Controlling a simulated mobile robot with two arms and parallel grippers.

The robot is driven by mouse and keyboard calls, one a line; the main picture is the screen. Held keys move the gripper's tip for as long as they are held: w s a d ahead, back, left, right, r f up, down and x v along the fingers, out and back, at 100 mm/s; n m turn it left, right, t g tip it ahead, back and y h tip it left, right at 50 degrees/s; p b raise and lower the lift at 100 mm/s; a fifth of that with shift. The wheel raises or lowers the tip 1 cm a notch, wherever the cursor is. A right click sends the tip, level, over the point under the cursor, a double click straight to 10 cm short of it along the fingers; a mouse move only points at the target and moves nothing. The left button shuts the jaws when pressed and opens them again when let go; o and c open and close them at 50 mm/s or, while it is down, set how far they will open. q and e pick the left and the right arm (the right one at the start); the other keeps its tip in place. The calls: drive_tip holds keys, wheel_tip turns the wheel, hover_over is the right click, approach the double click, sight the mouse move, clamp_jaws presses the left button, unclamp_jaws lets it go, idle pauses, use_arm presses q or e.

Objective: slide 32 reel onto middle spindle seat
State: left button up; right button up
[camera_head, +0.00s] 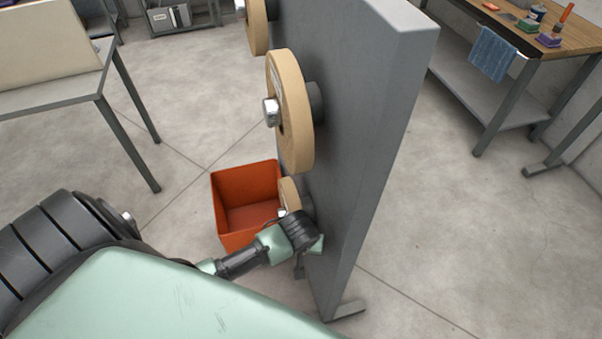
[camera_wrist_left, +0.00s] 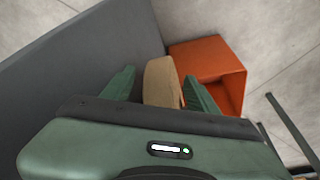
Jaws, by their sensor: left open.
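A tan reel (camera_head: 296,112) hangs upright in the middle of the tall grey panel's left face, on a spindle with a metal end. Another tan reel (camera_head: 257,27) is cut off at the top edge. A lower tan reel (camera_head: 289,193) is partly hidden by my left wrist. No number is legible on any reel. My left gripper (camera_wrist_left: 160,77) is open, its green fingers on either side of a tan reel (camera_wrist_left: 162,92) in the left wrist view; I cannot tell whether they touch it. In the head view its fingers are mostly hidden. My right gripper is not in view.
The grey panel (camera_head: 375,110) stands close beside the left gripper. An orange bin (camera_head: 228,215) sits on the floor behind the lower reel. A grey table (camera_head: 70,95) is at left, a wooden workbench (camera_head: 560,35) at right. Floor between is open.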

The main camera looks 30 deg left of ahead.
sight(299, 210)
use_arm(q)
drive_tip(key=r, duration=0.3)
drive_tip(key=w+r+n+p, duration=0.1)
drive_tip(key=r, duration=0.2)
drive_tip(key=w+a+r+n, duration=0.1)
drive_tip(key=r, duration=0.3)
drive_tip(key=shift+a+y+p, duration=0.1)
drive_tip(key=shift+y+p, duration=0.25)
drive_tip(key=shift+y, duration=0.05)
drive_tip(key=shift+w+a+r+n+y, duration=0.2)
drive_tip(key=shift+w+a+n+y, duration=0.05)
drive_tip(key=shift+w+a+n, duration=0.3)
drive_tip(key=shift+w+a+r+n+y, duration=0.15)
drive_tip(key=shift+w+a+n+y, duration=0.2)
drive_tip(key=shift+n, duration=0.3)
drive_tip(key=shift+w+a, duration=0.2)
drive_tip(key=shift+a, duration=0.05)
drive_tip(key=shift+w+a+f+n, duration=0.15)
drive_tip(key=shift+w+f+n, duration=0.05)
drive_tip(key=shift+f+n, duration=0.1)
drive_tip(key=x, duration=0.7)
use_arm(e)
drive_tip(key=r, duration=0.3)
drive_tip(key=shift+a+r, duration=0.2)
use_arm(q)
clamp_jaws()
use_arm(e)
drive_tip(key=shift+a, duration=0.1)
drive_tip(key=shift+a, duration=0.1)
